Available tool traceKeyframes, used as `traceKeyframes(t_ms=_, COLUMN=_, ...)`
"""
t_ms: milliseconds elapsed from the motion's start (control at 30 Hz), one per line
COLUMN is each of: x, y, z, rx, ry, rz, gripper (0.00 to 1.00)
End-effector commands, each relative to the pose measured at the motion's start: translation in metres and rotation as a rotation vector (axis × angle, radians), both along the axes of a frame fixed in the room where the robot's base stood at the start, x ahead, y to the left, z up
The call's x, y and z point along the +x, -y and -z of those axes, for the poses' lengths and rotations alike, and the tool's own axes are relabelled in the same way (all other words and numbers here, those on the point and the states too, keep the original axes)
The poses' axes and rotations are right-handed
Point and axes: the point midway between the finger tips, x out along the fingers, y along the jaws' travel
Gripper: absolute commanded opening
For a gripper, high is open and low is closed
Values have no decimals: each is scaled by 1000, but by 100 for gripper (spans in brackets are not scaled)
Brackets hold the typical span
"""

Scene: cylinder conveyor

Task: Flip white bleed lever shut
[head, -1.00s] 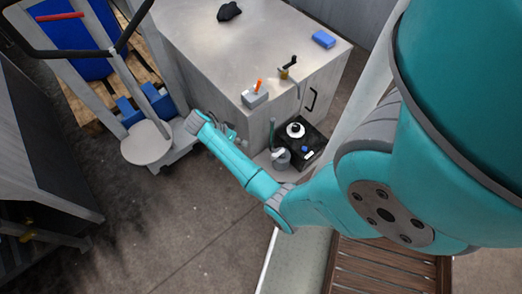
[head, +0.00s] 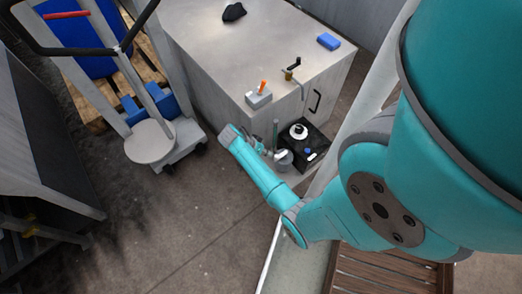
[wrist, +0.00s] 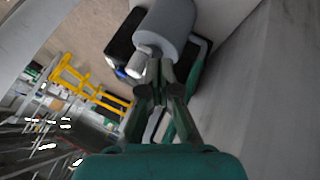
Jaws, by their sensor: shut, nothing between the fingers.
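A small white part (wrist: 137,64), likely the white bleed lever, shows just left of my fingertips in the wrist view, beside a grey cylinder (wrist: 166,24). It also shows as a white piece (head: 280,155) by the grey container (head: 285,163) in the head view. My gripper (wrist: 160,72) is shut and empty, its tips close to the cylinder's lower end. I cannot tell whether they touch the white part. In the head view my gripper (head: 262,149) is small, low beside the cabinet. The fingers partly hide what lies behind them.
A black tray (head: 318,143) with a white round item and a blue cap (head: 308,151) stands against the cabinet (head: 240,60). A green post (head: 276,132) rises beside it. A cart (head: 150,140) stands left. Floor between is clear.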

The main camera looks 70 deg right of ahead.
Motion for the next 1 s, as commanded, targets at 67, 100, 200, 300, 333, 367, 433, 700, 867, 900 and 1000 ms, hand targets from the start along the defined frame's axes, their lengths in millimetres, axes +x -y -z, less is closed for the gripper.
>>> traceKeyframes(t_ms=67, x=-5, y=-1, z=0, rx=0, ry=-1, rz=0, gripper=0)
traceKeyframes(t_ms=100, x=-6, y=-1, z=0, rx=0, ry=-1, rz=0, gripper=0)
traceKeyframes(t_ms=200, x=-6, y=-1, z=0, rx=0, ry=0, rz=0, gripper=0)
traceKeyframes(t_ms=300, x=-6, y=-1, z=0, rx=0, ry=0, rz=0, gripper=0)
traceKeyframes(t_ms=333, x=-6, y=-1, z=0, rx=0, ry=0, rz=0, gripper=0)
traceKeyframes(t_ms=367, x=-6, y=-1, z=0, rx=0, ry=0, rz=0, gripper=0)
traceKeyframes(t_ms=433, x=-6, y=-1, z=0, rx=0, ry=0, rz=0, gripper=0)
traceKeyframes(t_ms=700, x=-8, y=-4, z=0, rx=0, ry=-1, rz=-41, gripper=0)
traceKeyframes(t_ms=867, x=-9, y=-5, z=0, rx=-1, ry=0, rz=-64, gripper=0)
traceKeyframes(t_ms=900, x=-10, y=-6, z=0, rx=-1, ry=-1, rz=-69, gripper=0)
traceKeyframes(t_ms=1000, x=-10, y=-6, z=0, rx=0, ry=0, rz=-85, gripper=0)
